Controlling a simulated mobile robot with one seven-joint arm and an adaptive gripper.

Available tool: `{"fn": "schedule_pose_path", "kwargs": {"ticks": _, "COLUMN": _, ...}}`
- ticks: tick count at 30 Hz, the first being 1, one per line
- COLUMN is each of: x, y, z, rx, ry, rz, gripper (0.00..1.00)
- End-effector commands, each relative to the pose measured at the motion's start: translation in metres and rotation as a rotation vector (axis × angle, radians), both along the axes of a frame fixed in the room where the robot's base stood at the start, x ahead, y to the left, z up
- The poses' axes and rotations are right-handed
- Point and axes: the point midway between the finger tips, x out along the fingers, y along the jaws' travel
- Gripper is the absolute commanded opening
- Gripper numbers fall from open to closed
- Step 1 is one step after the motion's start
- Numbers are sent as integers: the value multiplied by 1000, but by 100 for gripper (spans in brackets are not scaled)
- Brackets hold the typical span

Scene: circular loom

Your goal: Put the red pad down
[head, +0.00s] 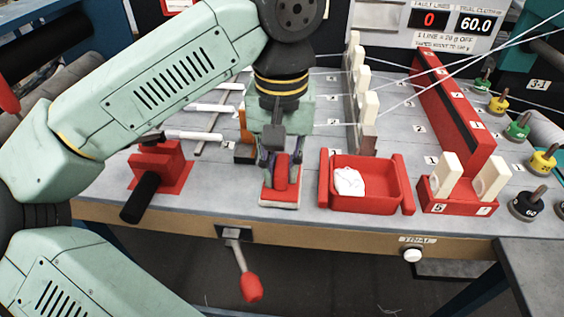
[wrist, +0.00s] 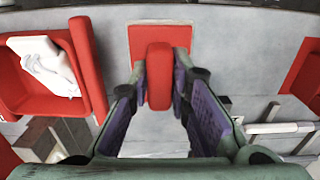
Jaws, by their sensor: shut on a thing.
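The red pad (head: 281,173) is a rounded upright red block, seen end-on in the wrist view (wrist: 158,72). My gripper (head: 280,168) points down with its purple-lined fingers shut on both sides of the block. Below it is a flat red plate (head: 270,193) with a pale rim, close to the bench's front edge; the plate also shows in the wrist view (wrist: 139,40). I cannot tell whether the block is joined to the plate or just stands over it. The fingers hide part of the block.
A red tray (head: 365,204) with white cloth (head: 349,181) stands just right. A red clamp with a black handle (head: 146,194) is at left. A red rack (head: 455,208) with white blocks and several coloured weights stand further right. Bare grey bench lies between clamp and plate.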

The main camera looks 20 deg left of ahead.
Motion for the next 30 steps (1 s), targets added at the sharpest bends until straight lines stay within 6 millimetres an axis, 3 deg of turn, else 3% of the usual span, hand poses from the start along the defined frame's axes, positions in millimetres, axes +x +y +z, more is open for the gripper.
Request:
{"fn": "schedule_pose_path", "kwargs": {"ticks": 14, "x": 0, "y": 0, "z": -12, "rx": 0, "ry": -2, "rz": 0, "gripper": 0}}
{"fn": "schedule_pose_path", "kwargs": {"ticks": 15, "x": 0, "y": 0, "z": -10, "rx": 0, "ry": -1, "rz": 1, "gripper": 20}}
{"fn": "schedule_pose_path", "kwargs": {"ticks": 23, "x": 0, "y": 0, "z": -10, "rx": 0, "ry": -1, "rz": 0, "gripper": 37}}
{"fn": "schedule_pose_path", "kwargs": {"ticks": 30, "x": 0, "y": 0, "z": -10, "rx": 0, "ry": -1, "rz": 0, "gripper": 38}}
